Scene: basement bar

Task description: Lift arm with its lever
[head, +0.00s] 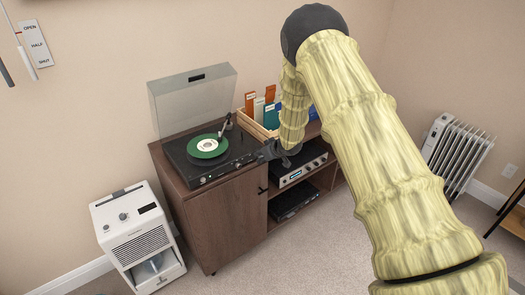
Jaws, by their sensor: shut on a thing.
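The turntable (190,173) stands on top of the wooden cabinet with its clear lid (190,100) raised. A green record with a white label (207,146) lies on its platter. The tonearm (225,128) shows at the right of the record; I cannot tell whether its tip touches the disc. My gripper (261,155) is at the turntable's right front edge, small and dark in the head view. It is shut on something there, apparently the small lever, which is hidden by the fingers.
A crate of record sleeves (258,128) stands behind my gripper. The cabinet (222,215) holds an amplifier (300,172) and another black unit (293,200). A white appliance (137,235) stands at left, a radiator (460,155) at right. The carpet in front is clear.

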